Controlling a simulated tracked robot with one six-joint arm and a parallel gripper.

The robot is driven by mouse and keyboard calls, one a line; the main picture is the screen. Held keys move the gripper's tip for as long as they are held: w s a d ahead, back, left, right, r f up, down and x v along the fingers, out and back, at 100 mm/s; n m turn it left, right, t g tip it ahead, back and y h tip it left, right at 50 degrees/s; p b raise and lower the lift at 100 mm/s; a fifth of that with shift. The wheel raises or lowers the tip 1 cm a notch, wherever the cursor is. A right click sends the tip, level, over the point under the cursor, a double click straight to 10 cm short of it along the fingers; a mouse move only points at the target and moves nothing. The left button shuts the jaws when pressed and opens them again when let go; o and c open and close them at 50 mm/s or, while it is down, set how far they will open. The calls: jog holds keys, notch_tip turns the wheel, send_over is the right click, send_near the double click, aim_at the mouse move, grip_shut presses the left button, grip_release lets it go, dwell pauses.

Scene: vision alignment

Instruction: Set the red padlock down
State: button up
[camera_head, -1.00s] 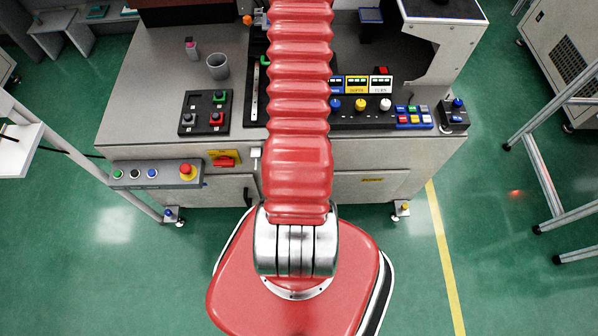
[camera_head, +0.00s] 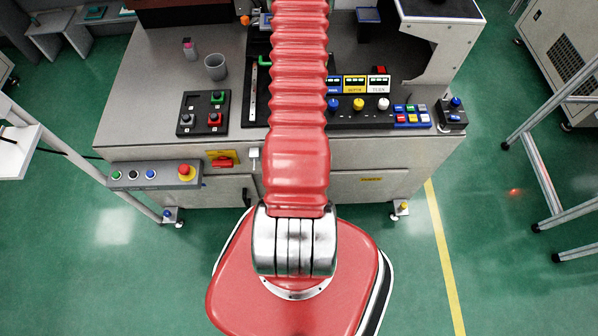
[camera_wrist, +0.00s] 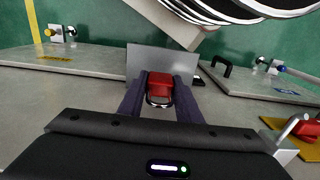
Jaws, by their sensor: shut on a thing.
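In the wrist view, the red padlock (camera_wrist: 160,82) sits between the two dark fingers of my gripper (camera_wrist: 160,92). Its red body points away from the camera, and its silver shackle shows on the near side. My gripper is shut on it. A flat grey plate (camera_wrist: 143,62) shows behind the padlock; I cannot tell whether they touch. In the head view my red arm covers the gripper and the padlock.
The grey workbench (camera_head: 130,110) carries a black button panel (camera_head: 203,113), a grey cup (camera_head: 215,66) and a row of coloured knobs (camera_head: 359,104). A red rotary switch (camera_head: 223,161) is on the front face.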

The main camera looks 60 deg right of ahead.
jog(key=shift+f, duration=2.1)
jog(key=o, duration=1.1)
jog(key=shift+r, duration=6)
jog(key=shift+w+r, duration=0.1)
jog(key=shift+w, duration=0.05)
